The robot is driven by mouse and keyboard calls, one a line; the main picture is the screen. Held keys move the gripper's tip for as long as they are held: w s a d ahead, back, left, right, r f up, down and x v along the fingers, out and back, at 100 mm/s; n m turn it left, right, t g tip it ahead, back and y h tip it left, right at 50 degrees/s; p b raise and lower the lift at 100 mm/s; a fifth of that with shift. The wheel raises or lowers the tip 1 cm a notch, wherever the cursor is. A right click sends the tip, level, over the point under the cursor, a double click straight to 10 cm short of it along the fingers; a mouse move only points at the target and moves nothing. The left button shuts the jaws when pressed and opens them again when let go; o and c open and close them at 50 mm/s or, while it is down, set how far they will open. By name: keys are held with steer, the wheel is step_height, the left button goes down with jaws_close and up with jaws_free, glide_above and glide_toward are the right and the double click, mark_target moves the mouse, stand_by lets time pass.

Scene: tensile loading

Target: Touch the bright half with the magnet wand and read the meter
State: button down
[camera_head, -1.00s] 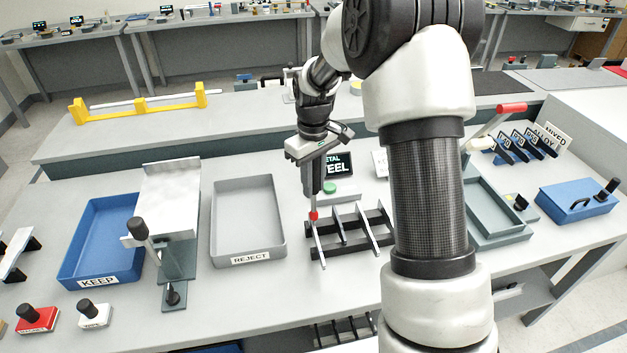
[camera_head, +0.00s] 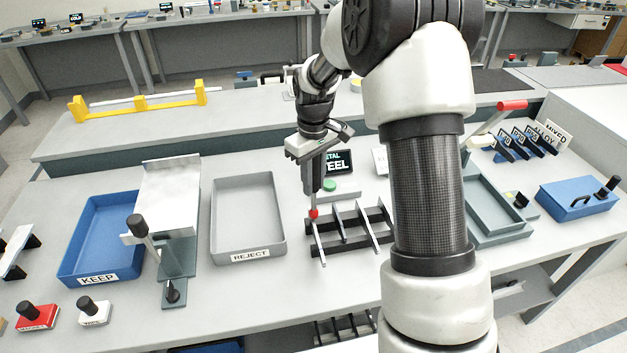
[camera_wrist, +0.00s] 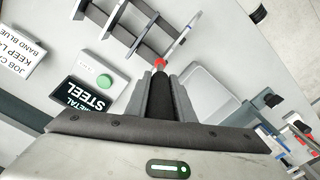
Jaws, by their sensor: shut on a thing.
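My gripper (camera_head: 313,186) is shut on the dark handle of the magnet wand, which points down. The wand's red tip (camera_head: 314,213) is at the far end of the leftmost silver bar (camera_head: 319,243) on a dark rack (camera_head: 350,238). The wrist view shows the red tip (camera_wrist: 160,63) at the end of that bright bar (camera_wrist: 180,38); I cannot tell if they touch. The meter (camera_wrist: 84,105) has a black screen reading "METAL STEEL" in the wrist view. In the head view the meter (camera_head: 338,162) is partly hidden by my gripper.
A green button (camera_head: 330,186) sits before the meter. The grey REJECT tray (camera_head: 250,257) and blue KEEP tray (camera_head: 97,281) stand left, with a lever fixture (camera_head: 178,255) between them. A teal tray (camera_head: 497,240) and blue box (camera_head: 578,203) lie right. My arm hides part of the bench.

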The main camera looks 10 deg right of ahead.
mark_target(314, 161)
steer(key=shift+f, duration=0.45)
stand_by(1.0)
steer(key=shift+r, duration=0.1)
steer(key=shift+r+p, duration=2.05)
steer(key=shift+r, duration=1.45)
